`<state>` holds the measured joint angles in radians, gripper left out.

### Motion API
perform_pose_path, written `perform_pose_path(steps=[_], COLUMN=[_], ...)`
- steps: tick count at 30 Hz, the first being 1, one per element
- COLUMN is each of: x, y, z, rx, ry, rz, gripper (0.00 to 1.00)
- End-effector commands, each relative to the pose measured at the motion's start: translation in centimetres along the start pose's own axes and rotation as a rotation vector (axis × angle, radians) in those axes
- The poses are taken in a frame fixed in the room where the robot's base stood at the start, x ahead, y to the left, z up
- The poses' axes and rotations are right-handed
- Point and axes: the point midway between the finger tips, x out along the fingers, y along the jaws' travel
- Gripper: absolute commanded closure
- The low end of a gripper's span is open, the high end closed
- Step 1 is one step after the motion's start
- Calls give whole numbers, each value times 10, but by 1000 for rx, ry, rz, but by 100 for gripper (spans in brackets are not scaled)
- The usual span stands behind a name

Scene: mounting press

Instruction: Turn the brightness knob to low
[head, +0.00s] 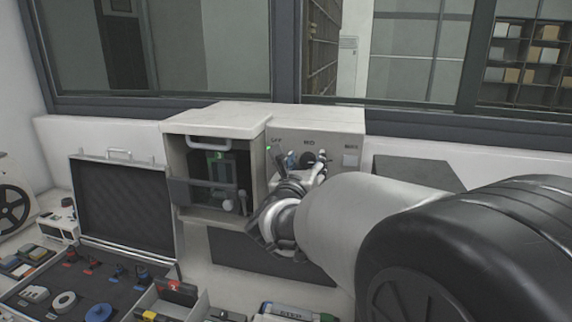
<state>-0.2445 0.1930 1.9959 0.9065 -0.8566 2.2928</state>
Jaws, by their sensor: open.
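The machine (352,120) is a beige box with a control panel on its right front. A dark round knob (309,158) sits on that panel, below a label that seems to read MID. Similar small labels sit to its left and right, the left one seeming to read OFF. My gripper (301,162) is open right at the knob, with its fingers in front of the panel on either side of it. The gripper partly hides the knob, so I cannot tell whether the fingers touch it or where it points.
A small green light (268,148) shows on the panel's left. A windowed chamber (208,180) fills the machine's left half. An open black case (122,205) with several small tools stands at left. A marker (295,312) lies at the front. My arm covers the right side.

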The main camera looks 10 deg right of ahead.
Motion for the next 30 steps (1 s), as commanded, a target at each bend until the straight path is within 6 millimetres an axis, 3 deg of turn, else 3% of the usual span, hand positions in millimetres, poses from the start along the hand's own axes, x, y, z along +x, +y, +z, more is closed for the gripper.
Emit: perform_pose_path(steps=[3,22,30], x=[0,-1,-1], y=[0,0,0], z=[0,0,0], rx=[0,0,-21], ry=[0,0,0], rz=[0,0,0], gripper=[50,92,93])
